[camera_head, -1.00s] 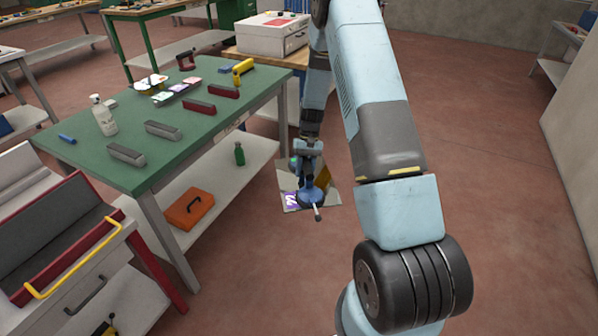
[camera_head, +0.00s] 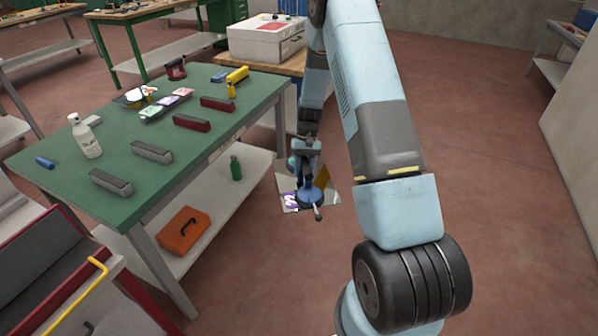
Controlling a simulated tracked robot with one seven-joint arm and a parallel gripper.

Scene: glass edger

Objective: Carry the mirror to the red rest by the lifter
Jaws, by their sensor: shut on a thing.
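My gripper (camera_head: 308,164) is shut on a blue suction-cup holder (camera_head: 311,196). Under the holder is the mirror (camera_head: 289,184), a thin, roughly square plate with bright reflections, held clear of the table's right side. The holder hides its middle. Two red rests lie on the green table (camera_head: 135,195): one farther back (camera_head: 218,103) and one nearer (camera_head: 191,124). Two grey rests (camera_head: 152,151) (camera_head: 111,182) lie nearer me. A yellow tool (camera_head: 237,76) lies behind the far red rest, and a dark red handled tool (camera_head: 177,69) stands at the back; I cannot tell which is the lifter.
A white bottle (camera_head: 86,138), a blue item (camera_head: 45,162) and small coloured plates (camera_head: 165,103) are on the table. The lower shelf holds an orange case (camera_head: 183,231) and a green bottle (camera_head: 236,168). A red-framed rack (camera_head: 62,245) stands front left. Floor right of my arm is clear.

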